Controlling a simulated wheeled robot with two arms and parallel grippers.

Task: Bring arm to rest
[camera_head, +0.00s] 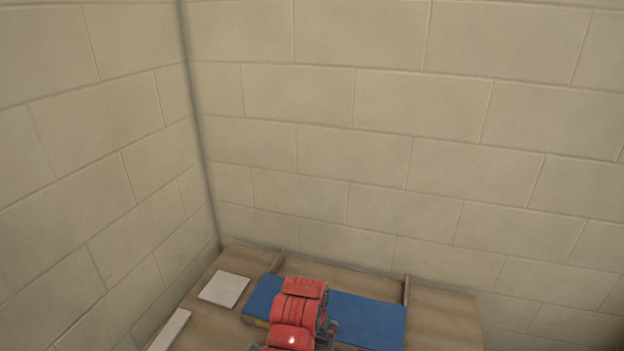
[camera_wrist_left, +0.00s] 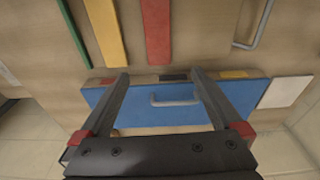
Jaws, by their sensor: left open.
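My left gripper (camera_wrist_left: 160,73) is open in the left wrist view. Its two dark fingers are spread wide with nothing held between them. A blue flat-faced piece (camera_wrist_left: 250,93) with a grey bar handle (camera_wrist_left: 175,102) shows behind and between the fingers; I cannot tell whether they touch it. In the head view my red arm part (camera_head: 300,305) is over the blue piece (camera_head: 370,316) and hides its middle. My right gripper is not in view.
A wooden surface (camera_head: 440,312) stands in the corner of block walls (camera_head: 380,150). White flat pieces (camera_head: 223,289) lie at its left. The left wrist view shows green, yellow (camera_wrist_left: 104,32) and red (camera_wrist_left: 157,30) strips and another grey handle (camera_wrist_left: 256,25).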

